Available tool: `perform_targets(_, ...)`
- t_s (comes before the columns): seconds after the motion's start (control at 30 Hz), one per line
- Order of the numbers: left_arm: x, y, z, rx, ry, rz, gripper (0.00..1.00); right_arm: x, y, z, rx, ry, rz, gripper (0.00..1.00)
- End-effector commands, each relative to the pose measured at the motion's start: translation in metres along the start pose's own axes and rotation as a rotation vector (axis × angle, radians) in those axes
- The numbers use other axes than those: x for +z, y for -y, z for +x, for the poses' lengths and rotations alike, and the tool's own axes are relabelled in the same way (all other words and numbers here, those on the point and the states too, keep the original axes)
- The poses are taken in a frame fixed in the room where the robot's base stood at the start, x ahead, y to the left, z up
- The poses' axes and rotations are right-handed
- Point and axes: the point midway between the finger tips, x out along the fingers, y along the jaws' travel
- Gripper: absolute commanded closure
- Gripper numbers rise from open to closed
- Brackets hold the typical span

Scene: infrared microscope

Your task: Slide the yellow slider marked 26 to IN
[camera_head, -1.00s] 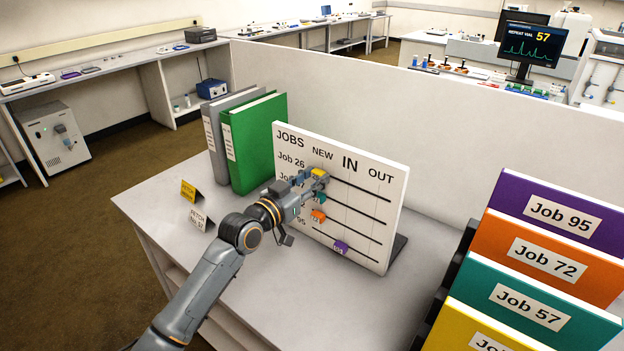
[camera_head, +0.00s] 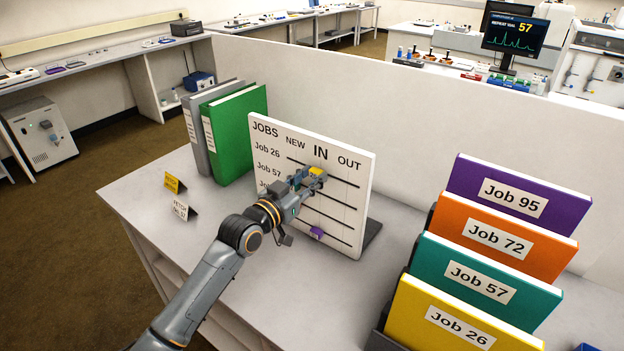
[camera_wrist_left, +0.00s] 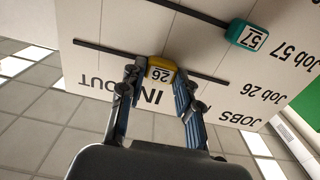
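The yellow slider marked 26 (camera_head: 317,171) is on the top track of the white jobs board (camera_head: 355,205), under the word IN. In the left wrist view the slider (camera_wrist_left: 161,69) shows upside down, at the IN label and a little toward the NEW side of that word. My left gripper (camera_head: 311,179) is at the board with one finger on each side of the slider. In the left wrist view the fingers (camera_wrist_left: 160,75) sit close against both its sides and appear shut on it. My right gripper is not in view.
A teal slider marked 57 (camera_wrist_left: 247,35) is on the neighbouring track. A purple slider (camera_head: 317,233) is on the lowest track. Green (camera_head: 240,135) and grey binders stand left of the board, coloured job folders (camera_head: 480,270) at right. Two small signs (camera_head: 175,183) stand at left.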

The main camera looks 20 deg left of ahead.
Motion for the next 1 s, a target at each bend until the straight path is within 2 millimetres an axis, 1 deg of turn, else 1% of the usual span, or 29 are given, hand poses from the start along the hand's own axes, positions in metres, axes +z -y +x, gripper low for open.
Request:
perform_targets(0.03, 0.001, 0.0, 0.0, 0.001, 0.002, -0.003, 0.61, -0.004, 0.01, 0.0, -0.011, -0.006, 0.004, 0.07)
perform_targets(0.07, 0.001, 0.0, 0.0, 0.001, 0.002, -0.003, 0.55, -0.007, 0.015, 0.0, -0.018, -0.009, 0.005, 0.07)
perform_targets(0.1, 0.001, -0.001, 0.0, 0.001, 0.002, -0.003, 0.47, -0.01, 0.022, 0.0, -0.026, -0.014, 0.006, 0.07)
perform_targets(0.13, 0.001, -0.001, 0.0, 0.001, 0.002, -0.004, 0.43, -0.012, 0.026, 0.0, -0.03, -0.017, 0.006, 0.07)
perform_targets(0.2, 0.001, -0.001, 0.0, 0.001, 0.002, -0.004, 0.43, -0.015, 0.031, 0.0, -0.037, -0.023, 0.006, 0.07)
perform_targets(0.27, 0.001, -0.001, 0.0, 0.001, 0.002, -0.004, 0.43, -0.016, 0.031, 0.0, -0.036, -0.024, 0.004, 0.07)
perform_targets(0.37, 0.001, -0.001, 0.0, 0.001, 0.002, -0.004, 0.43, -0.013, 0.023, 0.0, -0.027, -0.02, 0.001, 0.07)
perform_targets(0.4, 0.001, -0.001, 0.0, 0.001, 0.002, -0.004, 0.43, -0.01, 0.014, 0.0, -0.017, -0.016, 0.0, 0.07)
perform_targets(0.43, 0.001, -0.001, -0.001, 0.001, 0.002, -0.004, 0.43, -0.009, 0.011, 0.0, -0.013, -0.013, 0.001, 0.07)
perform_targets(0.53, 0.002, -0.001, -0.007, 0.001, 0.002, -0.003, 0.43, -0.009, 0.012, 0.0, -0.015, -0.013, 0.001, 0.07)
perform_targets(0.67, 0.002, -0.001, -0.028, 0.001, 0.004, -0.002, 0.43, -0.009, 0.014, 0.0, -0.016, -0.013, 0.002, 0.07)
perform_targets(0.9, 0.003, -0.002, -0.08, 0.001, 0.006, -0.001, 0.43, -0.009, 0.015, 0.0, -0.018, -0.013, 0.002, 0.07)
perform_targets(1.0, 0.002, -0.002, -0.098, 0.002, 0.005, 0.0, 0.43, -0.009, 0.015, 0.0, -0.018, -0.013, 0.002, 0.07)
